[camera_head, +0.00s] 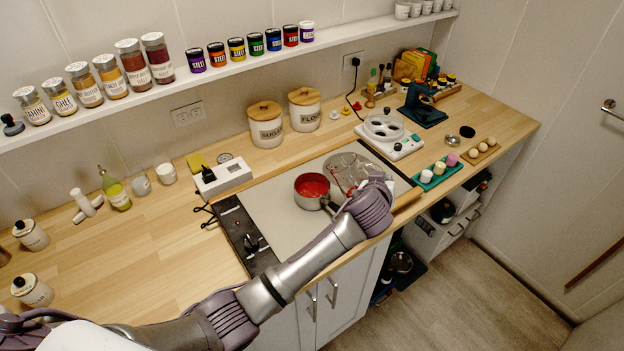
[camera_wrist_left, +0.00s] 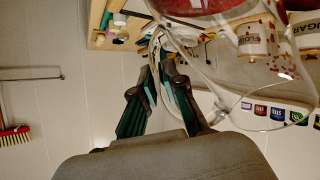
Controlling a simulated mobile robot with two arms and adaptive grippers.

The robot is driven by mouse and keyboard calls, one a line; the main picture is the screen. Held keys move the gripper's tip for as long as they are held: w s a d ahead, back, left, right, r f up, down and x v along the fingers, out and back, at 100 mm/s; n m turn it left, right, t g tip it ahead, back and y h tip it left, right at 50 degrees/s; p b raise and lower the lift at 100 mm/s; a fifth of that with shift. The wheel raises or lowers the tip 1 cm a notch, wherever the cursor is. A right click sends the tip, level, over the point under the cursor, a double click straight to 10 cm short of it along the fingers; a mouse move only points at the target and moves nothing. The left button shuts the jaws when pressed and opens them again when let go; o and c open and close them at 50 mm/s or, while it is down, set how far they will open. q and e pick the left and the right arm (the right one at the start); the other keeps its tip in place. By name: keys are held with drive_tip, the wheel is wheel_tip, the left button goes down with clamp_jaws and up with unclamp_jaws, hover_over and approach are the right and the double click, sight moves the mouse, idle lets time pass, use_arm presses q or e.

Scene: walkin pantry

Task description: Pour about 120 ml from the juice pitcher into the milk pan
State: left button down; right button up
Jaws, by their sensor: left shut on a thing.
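The milk pan (camera_head: 311,203), a small grey pan with red juice inside, stands on the pale cooktop. The clear glass juice pitcher (camera_head: 343,172) is just right of the pan, tilted, with some red in it; whether a stream is falling cannot be told. My left gripper (camera_wrist_left: 155,80) is shut on the pitcher's handle. In the head view my wrist hides its fingers. The left wrist view shows the pitcher's glass (camera_wrist_left: 215,85) close up, with red drops on it and red juice at the top edge. My right gripper is not in view.
The black control panel (camera_head: 246,238) lies left of the cooktop (camera_head: 270,205). Sugar (camera_head: 266,128) and flour (camera_head: 304,112) canisters stand along the back.

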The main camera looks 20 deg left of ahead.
use_arm(q)
drive_tip(key=shift+d+f+m+t+y+b, duration=0.5)
drive_tip(key=shift+d+f+m+y+b, duration=1.3)
drive_tip(key=shift+b, duration=0.7)
drive_tip(key=shift+r+m, duration=0.25)
drive_tip(key=shift+m, duration=0.05)
